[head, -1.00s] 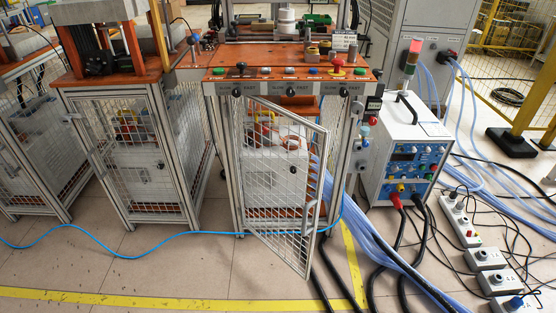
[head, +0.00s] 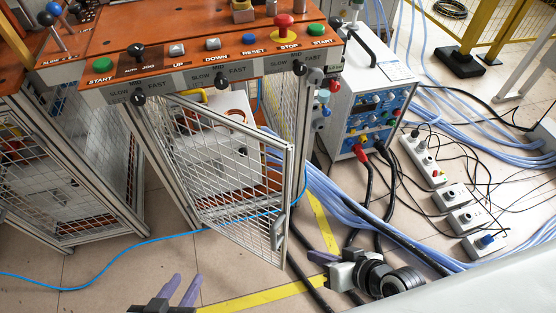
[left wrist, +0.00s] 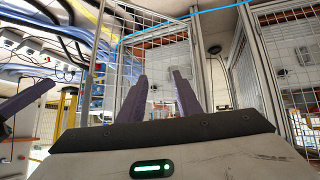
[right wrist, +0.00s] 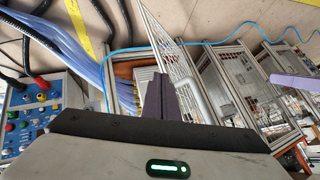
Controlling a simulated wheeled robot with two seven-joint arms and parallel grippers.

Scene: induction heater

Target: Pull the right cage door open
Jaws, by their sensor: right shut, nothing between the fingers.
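The right cage door (head: 240,190) is a white wire mesh panel in a grey frame. It stands ajar, swung out from its left side, with its free edge at the right. A grey handle (head: 278,228) sits low near that edge. The door also shows in the right wrist view (right wrist: 172,55). My right gripper (head: 322,255) is shut and empty, to the right of the free edge in the head view; contact cannot be told. My left gripper (head: 181,290) is open and empty, in front of the cage at the bottom of the head view.
The orange control panel (head: 190,62) with buttons and levers tops the cage. A blue-fronted power unit (head: 372,118), thick hoses and power strips (head: 453,193) lie to the right. A blue cable (head: 125,247) crosses the floor. Another cage stands left. Floor in front is mostly clear.

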